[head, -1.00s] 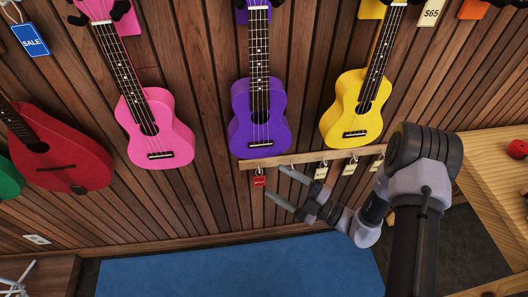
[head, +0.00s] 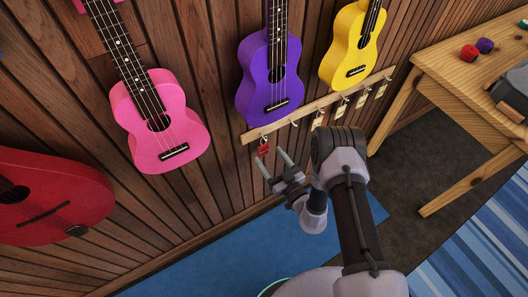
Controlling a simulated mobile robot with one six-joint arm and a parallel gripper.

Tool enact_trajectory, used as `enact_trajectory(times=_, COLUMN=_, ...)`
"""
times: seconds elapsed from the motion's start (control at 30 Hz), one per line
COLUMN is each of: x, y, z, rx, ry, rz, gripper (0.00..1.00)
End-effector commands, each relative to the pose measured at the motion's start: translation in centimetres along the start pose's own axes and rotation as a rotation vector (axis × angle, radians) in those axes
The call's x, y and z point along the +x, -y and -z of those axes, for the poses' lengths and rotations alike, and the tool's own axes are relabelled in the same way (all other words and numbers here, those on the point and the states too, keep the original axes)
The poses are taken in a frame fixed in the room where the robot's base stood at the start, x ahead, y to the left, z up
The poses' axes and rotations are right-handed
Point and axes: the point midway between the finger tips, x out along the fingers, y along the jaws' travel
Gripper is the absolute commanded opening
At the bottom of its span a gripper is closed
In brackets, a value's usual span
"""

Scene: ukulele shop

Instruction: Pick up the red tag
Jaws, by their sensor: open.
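The small red tag (head: 263,150) hangs from the leftmost hook of a wooden hook rail (head: 320,105) on the slatted wall, below the purple ukulele. My gripper (head: 271,162) is open and empty. I cannot tell how far the fingertips are from the tag in depth.
Several cream tags (head: 343,107) hang on the rail to the right. A wooden table (head: 450,60) with small coloured items stands at the right. A blue mat (head: 215,265) covers the floor below.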

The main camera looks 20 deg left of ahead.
Motion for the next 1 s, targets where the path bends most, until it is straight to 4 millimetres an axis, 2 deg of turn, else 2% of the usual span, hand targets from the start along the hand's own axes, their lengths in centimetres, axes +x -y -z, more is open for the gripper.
enact_trajectory(times=0.23, x=4.6, y=-0.4, z=-0.3, rx=-0.003, ry=-0.004, rz=0.002, gripper=0.67)
enact_trajectory(times=0.33, x=5.3, y=-0.4, z=-0.1, rx=-0.001, ry=-0.002, rz=0.0, gripper=0.67)
enact_trajectory(times=0.5, x=5.3, y=-0.4, z=0.0, rx=-0.001, ry=-0.001, rz=-0.001, gripper=0.67)
enact_trajectory(times=0.57, x=5.3, y=-0.4, z=0.0, rx=-0.001, ry=-0.001, rz=0.0, gripper=0.57)
enact_trajectory(times=0.83, x=5.2, y=-0.4, z=0.0, rx=-0.001, ry=-0.001, rz=0.0, gripper=0.04)
enact_trajectory(times=1.0, x=5.2, y=-0.4, z=0.0, rx=-0.002, ry=-0.001, rz=0.0, gripper=0.04)
